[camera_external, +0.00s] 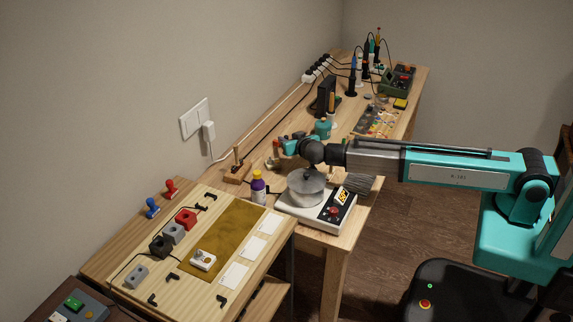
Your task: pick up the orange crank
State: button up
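My arm reaches in from the right over the workbench (362,200). My gripper (285,146) is at the arm's far left end, small and teal, above the bench behind the white machine (318,215). Its fingers are too small to tell whether they are open or shut, or whether they hold anything. I cannot make out an orange crank clearly. A small brownish-orange part (276,148) shows right at the fingertips, but its shape and whether it is touched cannot be told.
The white machine has a grey round bowl (306,187). A purple bottle (258,187) and a wooden block (237,172) stand left of it. The near board (150,204) carries switches and clips. Tools and a power strip crowd the far bench.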

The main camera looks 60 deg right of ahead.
aim_at(287, 137)
jog(key=shift+p+x, duration=0.35)
jog(key=shift+x, duration=1.35)
grip_shut()
